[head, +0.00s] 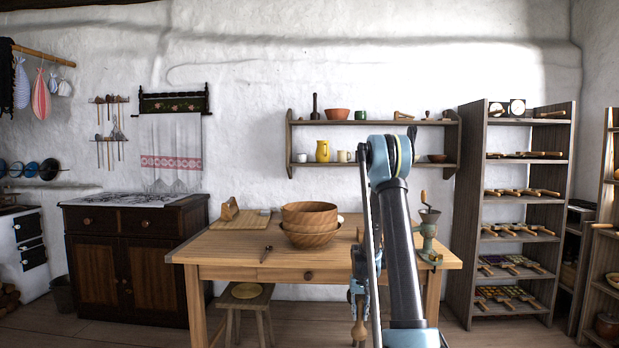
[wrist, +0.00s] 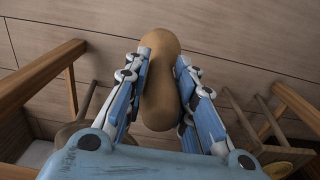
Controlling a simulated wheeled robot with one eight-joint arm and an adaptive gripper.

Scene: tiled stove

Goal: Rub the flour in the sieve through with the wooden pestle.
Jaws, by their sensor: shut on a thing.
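My gripper (head: 357,292) points down in front of the table, to the right of its middle. It is shut on the wooden pestle (head: 359,331), which hangs below the fingers, clear of the table. In the wrist view the pestle (wrist: 160,82) lies between the two blue fingers, with floor planks behind it. On the table a round wooden vessel (head: 309,208), which looks like the sieve, sits on a wooden bowl (head: 308,239). Its inside is hidden at this angle, so no flour shows. My gripper is apart from it, lower and to the right.
A stool (head: 246,292) stands under the left half. Shelves (head: 470,200) stand at the right.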

